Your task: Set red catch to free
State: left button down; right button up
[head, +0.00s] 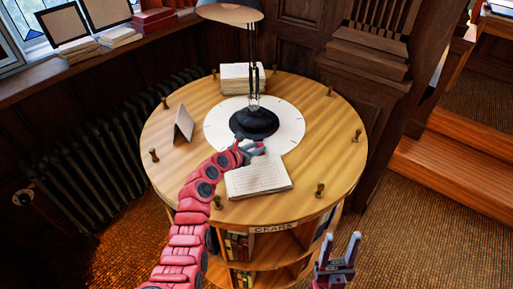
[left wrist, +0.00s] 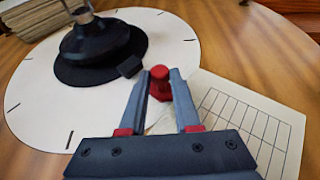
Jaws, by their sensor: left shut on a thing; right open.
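The red catch (left wrist: 160,76) is a small red knob in the left wrist view, between my left fingertips, beside the black lamp base (left wrist: 98,52). My left gripper (left wrist: 163,82) is shut on it. In the head view my left gripper (head: 256,149) is low over the front edge of the white disc (head: 221,128), just in front of the lamp base (head: 254,123). The catch is hidden there behind the fingers. I cannot tell which setting it is at. My right gripper (head: 338,258) is open and empty, in front of the round table's right side.
The round wooden table (head: 335,125) carries a ruled sheet (head: 258,180), a folded card (head: 183,125), a stack of papers (head: 242,78) and several brass pegs at its rim. The lamp shade (head: 230,12) stands high above. The table's right side is mostly bare.

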pick_arm(q)
jog(key=shift+w, duration=0.1)
jog(key=shift+w+a+r+b, duration=0.15)
jog(key=shift+w+b, duration=0.25)
jog(key=shift+w, duration=0.4)
jog(key=shift+w+a+f+b, duration=0.15)
jog(key=shift+w+b, duration=0.2)
jog(key=shift+w, duration=0.45)
jog(key=shift+r, duration=0.2)
jog(key=c, duration=0.9)
grip_release()
jog(key=shift+o, duration=1.4)
jog(key=shift+f, duration=0.15)
jog(key=shift+s, duration=0.1)
